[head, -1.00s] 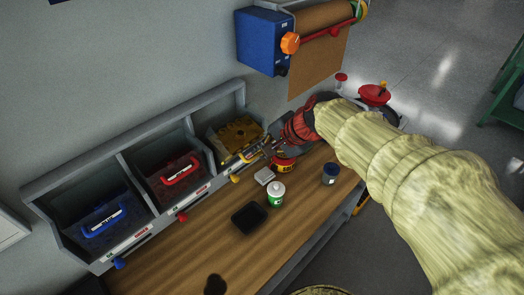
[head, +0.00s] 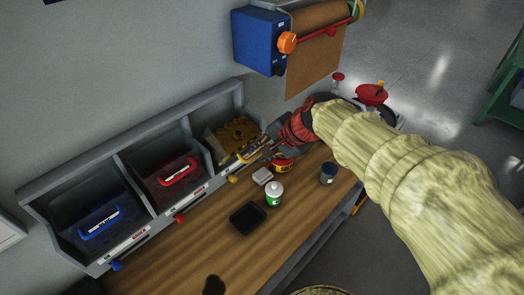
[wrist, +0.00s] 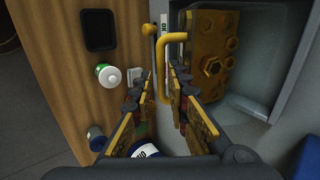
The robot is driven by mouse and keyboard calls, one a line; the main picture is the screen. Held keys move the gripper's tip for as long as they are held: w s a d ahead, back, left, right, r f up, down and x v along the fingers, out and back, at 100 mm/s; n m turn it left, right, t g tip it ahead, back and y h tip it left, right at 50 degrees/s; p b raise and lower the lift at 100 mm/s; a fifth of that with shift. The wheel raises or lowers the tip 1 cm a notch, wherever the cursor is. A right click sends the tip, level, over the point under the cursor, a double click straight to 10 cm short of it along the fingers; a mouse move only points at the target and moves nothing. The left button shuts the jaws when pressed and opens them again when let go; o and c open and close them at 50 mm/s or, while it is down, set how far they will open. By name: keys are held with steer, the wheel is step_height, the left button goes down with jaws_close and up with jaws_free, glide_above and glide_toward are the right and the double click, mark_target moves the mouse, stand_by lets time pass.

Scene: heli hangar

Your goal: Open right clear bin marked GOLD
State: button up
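The right bin (head: 231,128) is the rightmost compartment of the grey wall rack and holds gold-coloured parts. In the wrist view, a gold block with bolts (wrist: 207,60) sits in it, and a yellow handle (wrist: 176,37) stands at its front, beside a small, partly readable label (wrist: 164,24). My gripper (head: 255,150) is at the front of this bin. In the wrist view, my gripper (wrist: 162,72) has its two fingers apart, with the handle's long bar between or just beyond the tips. I cannot tell whether they touch it. The fingers partly hide the bin front in the head view.
Bins with a red handle (head: 178,172) and a blue handle (head: 100,222) lie to the left. A blue box (head: 262,40) hangs above.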

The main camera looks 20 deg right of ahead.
steer(key=shift+r, duration=0.1)
steer(key=v, duration=1.2)
steer(key=s+d+f+n+g+h, duration=0.1)
steer(key=s+d+f+n+h, duration=0.1)
steer(key=s+f+n, duration=0.4)
steer(key=s+a+f+n+b, duration=0.3)
steer(key=s+a+f+n, duration=0.2)
steer(key=s+a+n, duration=0.1)
steer(key=shift+a+n+h, duration=0.4)
steer(key=shift+a+n, duration=0.3)
steer(key=shift+n, duration=0.1)
